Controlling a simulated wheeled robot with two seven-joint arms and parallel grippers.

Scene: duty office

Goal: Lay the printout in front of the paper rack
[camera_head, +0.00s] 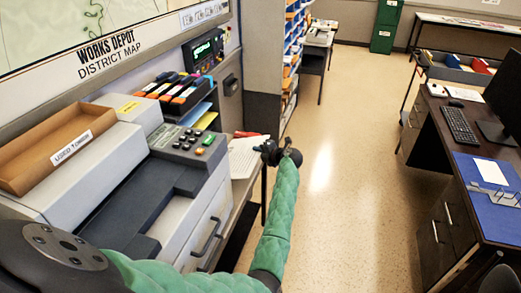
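My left arm, in a green sleeve, reaches up from the bottom left to my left gripper (279,152), a small dark shape at the right edge of the counter. Its fingers are too small and dark to tell whether they are open or shut. A white, faintly lined flat thing (243,157) lies just left of the gripper; I cannot tell if it is the printout or whether the gripper touches it. A rack with blue, yellow and green sheets (203,117) stands behind the printer and may be the paper rack. My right gripper is not in view.
A grey printer (190,150) with a dark top and buttons fills the left, beside a brown cardboard tray (52,150). A tall shelf with colored compartments (291,50) stands beyond. A dark desk with a keyboard (459,124) is at right. The floor between (345,150) is clear.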

